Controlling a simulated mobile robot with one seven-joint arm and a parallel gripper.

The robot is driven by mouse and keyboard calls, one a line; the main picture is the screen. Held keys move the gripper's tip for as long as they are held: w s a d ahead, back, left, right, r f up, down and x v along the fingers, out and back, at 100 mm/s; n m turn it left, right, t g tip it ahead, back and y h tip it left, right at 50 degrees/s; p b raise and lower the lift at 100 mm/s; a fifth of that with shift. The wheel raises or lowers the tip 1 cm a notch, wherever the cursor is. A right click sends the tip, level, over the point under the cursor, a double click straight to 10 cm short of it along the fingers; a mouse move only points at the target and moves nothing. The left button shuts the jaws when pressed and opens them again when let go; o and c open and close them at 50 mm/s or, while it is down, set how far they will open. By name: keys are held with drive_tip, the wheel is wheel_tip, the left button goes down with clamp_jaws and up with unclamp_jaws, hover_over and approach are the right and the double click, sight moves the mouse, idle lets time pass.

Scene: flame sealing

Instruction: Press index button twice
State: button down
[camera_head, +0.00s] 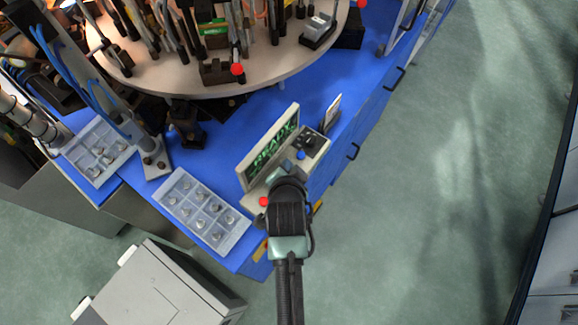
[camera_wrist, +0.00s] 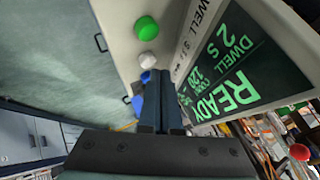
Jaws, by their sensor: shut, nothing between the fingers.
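The control box stands tilted at the blue table's corner, with a green-lettered screen (camera_head: 271,147) reading READY; in the wrist view the screen (camera_wrist: 235,75) also shows DWELL 2 S. Beside the screen the wrist view shows a green button (camera_wrist: 146,28), a white button (camera_wrist: 148,60) and a blue button (camera_wrist: 146,77). I cannot read which is the index button. My gripper (camera_wrist: 161,74) is shut and empty, its tips beside the blue button; contact cannot be told. In the head view my gripper (camera_head: 284,180) is over the panel's near end and hides part of it.
A red button (camera_head: 264,201) shows left of my gripper. A grey compartment tray (camera_head: 219,238) with small parts lies to the left on the blue table (camera_head: 235,115). A round turntable (camera_head: 277,72) with fixtures is behind. Open floor (camera_head: 440,150) lies to the right.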

drive_tip(key=shift+f+b, duration=0.3)
drive_tip(key=shift+f, duration=0.35)
idle(0.9)
drive_tip(key=shift+r, duration=0.1)
drive_tip(key=shift+r+p, duration=0.8)
drive_tip(key=shift+p, duration=0.15)
wheel_tip(320, 180, up, 5)
drive_tip(key=p, duration=0.4)
drive_tip(key=shift+p, duration=0.4)
idle(0.5)
